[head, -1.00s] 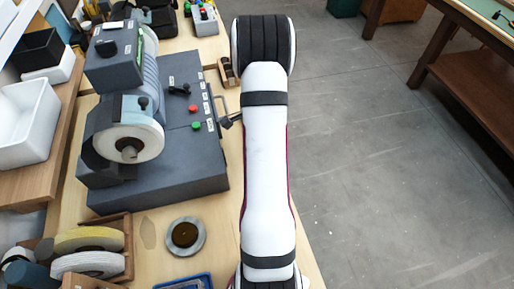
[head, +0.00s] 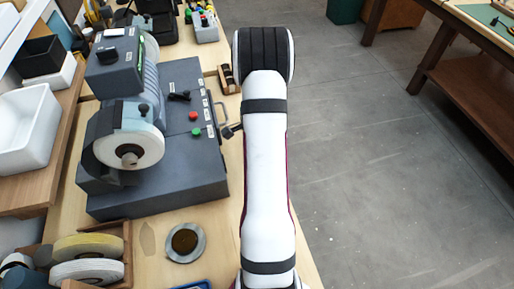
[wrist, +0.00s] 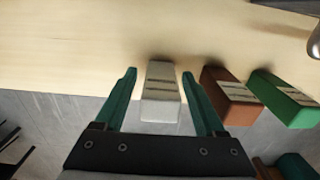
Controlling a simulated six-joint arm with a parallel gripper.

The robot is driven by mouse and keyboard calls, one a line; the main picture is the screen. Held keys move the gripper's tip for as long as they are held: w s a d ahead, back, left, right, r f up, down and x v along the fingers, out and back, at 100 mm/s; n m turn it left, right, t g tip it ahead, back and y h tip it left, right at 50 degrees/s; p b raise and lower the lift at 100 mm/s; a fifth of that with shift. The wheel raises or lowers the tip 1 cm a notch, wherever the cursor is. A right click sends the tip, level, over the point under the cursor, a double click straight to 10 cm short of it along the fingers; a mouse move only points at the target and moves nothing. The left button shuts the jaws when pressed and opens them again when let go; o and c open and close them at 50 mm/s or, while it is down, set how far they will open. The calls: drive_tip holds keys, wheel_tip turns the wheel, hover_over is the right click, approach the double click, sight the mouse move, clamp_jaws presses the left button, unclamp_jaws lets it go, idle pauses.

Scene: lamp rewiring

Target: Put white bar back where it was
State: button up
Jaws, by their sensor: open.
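In the wrist view, the white bar (wrist: 161,92) lies at the edge of the pale wooden bench (wrist: 70,50), with dark lines of print on its top. My gripper (wrist: 160,74) is open, with one green finger on each side of the bar. A gap shows between the bar and each finger, so it is not gripped. In the head view, my arm covers the area around the gripper, and I cannot make out the white bar there.
A brown bar (wrist: 229,95) and a green bar (wrist: 284,98) lie right of the white bar, the brown one close to my right finger. In the head view, a grey grinding machine (head: 160,180) stands left of my arm. Open floor (head: 370,170) lies to the right.

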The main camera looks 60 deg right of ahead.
wheel_tip(320, 180, up, 12)
drive_tip(key=shift+f, duration=0.25)
drive_tip(key=w+a+r+n, duration=0.1)
drive_tip(key=a+r+n, duration=0.25)
drive_tip(key=a, duration=0.45)
drive_tip(key=w+a+r+n, duration=0.15)
drive_tip(key=a+n, duration=0.25)
drive_tip(key=a, duration=0.4)
drive_tip(key=a+r+n, duration=0.4)
drive_tip(key=a, duration=0.4)
drive_tip(key=s+a+n+y, duration=0.1)
drive_tip(key=s+a+n, duration=0.9)
drive_tip(key=a, duration=0.3)
drive_tip(key=shift+s+a+y, duration=0.3)
drive_tip(key=shift+a+y, duration=0.1)
